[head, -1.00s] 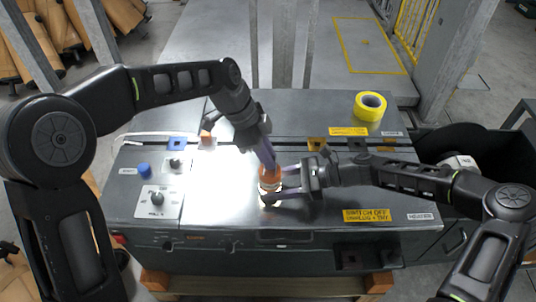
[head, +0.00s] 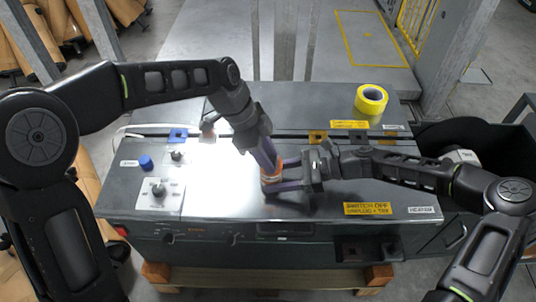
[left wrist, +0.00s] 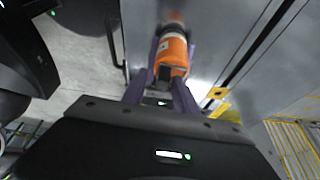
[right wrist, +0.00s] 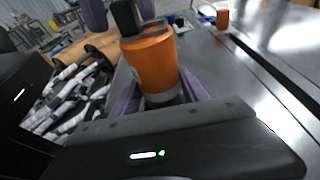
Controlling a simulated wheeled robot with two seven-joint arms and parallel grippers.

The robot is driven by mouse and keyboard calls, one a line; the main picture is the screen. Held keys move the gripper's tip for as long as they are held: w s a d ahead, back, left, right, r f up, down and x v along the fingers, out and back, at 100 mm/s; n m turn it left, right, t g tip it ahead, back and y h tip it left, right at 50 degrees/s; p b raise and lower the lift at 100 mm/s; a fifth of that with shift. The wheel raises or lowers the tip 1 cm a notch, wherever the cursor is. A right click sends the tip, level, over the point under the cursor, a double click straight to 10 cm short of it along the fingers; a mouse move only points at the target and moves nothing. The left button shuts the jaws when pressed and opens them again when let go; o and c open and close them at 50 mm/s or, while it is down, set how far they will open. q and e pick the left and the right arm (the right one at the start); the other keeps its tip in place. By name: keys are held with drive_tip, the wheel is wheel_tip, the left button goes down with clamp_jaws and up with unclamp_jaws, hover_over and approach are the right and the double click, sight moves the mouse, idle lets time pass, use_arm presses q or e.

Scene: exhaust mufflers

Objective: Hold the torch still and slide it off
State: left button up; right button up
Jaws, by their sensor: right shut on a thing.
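The torch is an orange cylinder with a silver band near its lower end and a black upper part. It stands on the grey bench and shows in the head view (head: 272,168), the left wrist view (left wrist: 173,55) and the right wrist view (right wrist: 152,62). My right gripper (head: 281,176) comes in from the right, shut around the lower part of the torch. My left gripper (head: 272,163) reaches down from above; its fingers flank the torch's top with a gap, open. The fingers hide much of the torch in the head view.
The grey bench (head: 240,210) carries a yellow tape roll (head: 371,99) at back right. A control plate with a knob (head: 158,190) and a blue cap (head: 145,162) are at left. Another orange piece (right wrist: 222,18) stands farther along. The bench's right front is clear.

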use_arm(q)
drive_tip(key=shift+r, duration=0.1)
drive_tip(key=v, duration=1.1)
drive_tip(key=shift+a+r, duration=0.25)
drive_tip(key=shift+r, duration=0.1)
use_arm(e)
drive_tip(key=o, duration=1.1)
drive_tip(key=shift+c, duration=0.2)
drive_tip(key=v, duration=1.2)
drive_tip(key=shift+r, duration=0.1)
